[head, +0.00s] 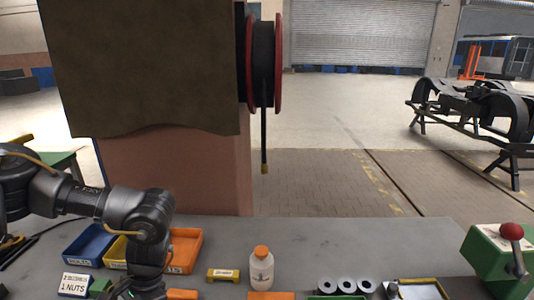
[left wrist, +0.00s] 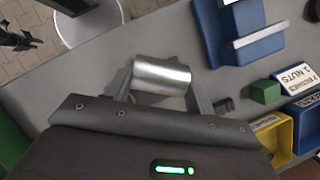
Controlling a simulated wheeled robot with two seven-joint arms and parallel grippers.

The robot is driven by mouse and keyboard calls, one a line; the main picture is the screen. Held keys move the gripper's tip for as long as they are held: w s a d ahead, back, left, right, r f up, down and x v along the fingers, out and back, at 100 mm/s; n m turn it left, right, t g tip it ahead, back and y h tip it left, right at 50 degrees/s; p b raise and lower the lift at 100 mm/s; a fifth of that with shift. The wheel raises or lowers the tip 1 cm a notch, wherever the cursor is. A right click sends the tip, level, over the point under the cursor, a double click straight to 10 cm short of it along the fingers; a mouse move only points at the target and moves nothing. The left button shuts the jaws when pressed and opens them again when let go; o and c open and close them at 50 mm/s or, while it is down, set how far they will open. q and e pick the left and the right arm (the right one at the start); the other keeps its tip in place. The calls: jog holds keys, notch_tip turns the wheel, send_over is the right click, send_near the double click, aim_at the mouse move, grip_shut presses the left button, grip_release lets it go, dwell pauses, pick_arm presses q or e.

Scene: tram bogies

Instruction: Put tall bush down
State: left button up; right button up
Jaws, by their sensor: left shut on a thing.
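The tall bush, a shiny metal cylinder (left wrist: 162,76), shows in the left wrist view between the fingers of my left gripper (left wrist: 160,88). The gripper is shut on it, and the bush lies across the picture there. The grey bench top (left wrist: 80,68) shows behind it; I cannot tell whether the bush touches it. In the head view my left arm reaches down to the bottom edge at the left, and the bush cannot be made out. My right gripper is in neither view.
Blue (head: 90,244) and orange (head: 186,250) bins stand near my left arm, with a NUTS label (head: 75,284). A white bottle with orange cap (head: 261,268) stands mid-bench. Several dark rings (head: 346,286) sit front right, near a green box (head: 495,258). The bench's middle back is clear.

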pick_arm(q)
jog(key=w+d+r+n+h+b, duration=0.2)
jog(key=w+d+r+n, duration=0.1)
jog(key=d+r+n, duration=0.3)
jog(key=shift+d+n+g+h+b, duration=0.3)
jog(key=shift+d+b, duration=0.05)
jog(key=shift+d, duration=0.25)
jog(key=shift+d, duration=0.15)
dwell(0.3)
